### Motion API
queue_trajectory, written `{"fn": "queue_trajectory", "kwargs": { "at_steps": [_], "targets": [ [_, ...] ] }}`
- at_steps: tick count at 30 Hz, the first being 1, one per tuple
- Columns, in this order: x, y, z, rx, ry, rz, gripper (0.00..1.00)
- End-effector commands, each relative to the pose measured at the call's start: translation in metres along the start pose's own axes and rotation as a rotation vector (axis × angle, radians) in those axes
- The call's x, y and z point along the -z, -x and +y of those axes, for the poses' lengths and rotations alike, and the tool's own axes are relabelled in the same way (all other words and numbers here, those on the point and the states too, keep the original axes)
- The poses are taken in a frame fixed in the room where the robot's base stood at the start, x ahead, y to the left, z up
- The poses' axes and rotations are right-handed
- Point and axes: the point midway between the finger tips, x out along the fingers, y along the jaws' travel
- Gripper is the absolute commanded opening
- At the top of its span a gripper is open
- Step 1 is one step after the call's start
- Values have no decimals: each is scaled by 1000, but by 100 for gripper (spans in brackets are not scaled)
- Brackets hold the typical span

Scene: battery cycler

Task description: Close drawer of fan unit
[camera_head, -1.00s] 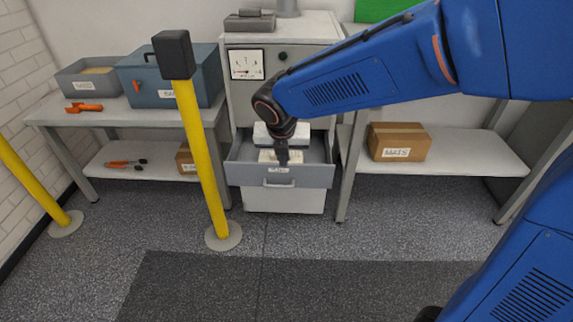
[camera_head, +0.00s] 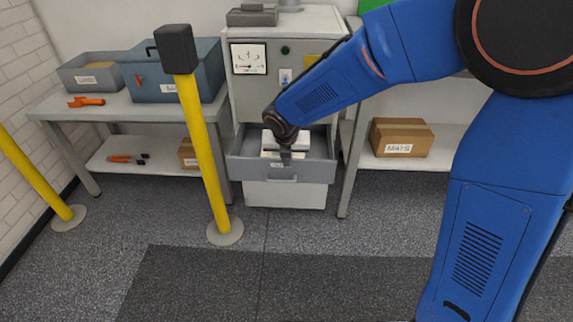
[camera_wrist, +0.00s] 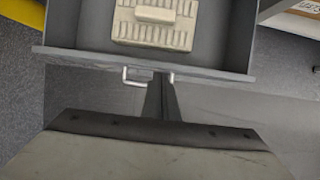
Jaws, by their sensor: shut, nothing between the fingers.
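The fan unit is a grey cabinet (camera_head: 262,100) with a dial on its front. Its drawer (camera_head: 245,168) stands pulled out, with pale items inside. In the wrist view the open drawer (camera_wrist: 225,45) shows a beige ribbed block (camera_wrist: 155,38) inside. The drawer handle (camera_wrist: 136,76) is a pale bar on the drawer front, partly hidden by my fingers. My gripper (camera_head: 285,155) is over the drawer's front in the head view. In the wrist view my gripper (camera_wrist: 160,82) has its fingers together and empty, at the handle; I cannot tell whether they touch it.
A yellow post with a black top (camera_head: 203,150) stands left of the drawer. A bench (camera_head: 60,108) with a blue-grey toolbox (camera_head: 180,85) is at left. A cardboard box (camera_head: 400,138) sits on the right shelf. The floor before the drawer is clear.

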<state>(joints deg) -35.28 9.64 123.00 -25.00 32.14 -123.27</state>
Motion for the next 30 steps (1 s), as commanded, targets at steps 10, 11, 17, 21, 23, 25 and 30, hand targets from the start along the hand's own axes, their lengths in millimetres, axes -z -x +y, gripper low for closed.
{"fn": "queue_trajectory", "kwargs": {
  "at_steps": [10, 11, 17, 21, 23, 25, 30],
  "targets": [
    [-2, -1, 0, 0, 0, 0, 0],
    [-2, -1, 0, 0, 0, 0, 0],
    [-10, -4, 0, 1, -2, 1, 0],
    [-28, -12, -1, 1, -3, 1, 0],
    [-39, -16, -1, 2, -3, 1, 0],
    [-54, -22, -1, 2, -4, 1, 0],
    [-91, -38, -1, 2, -3, 1, 0]
  ]
}}
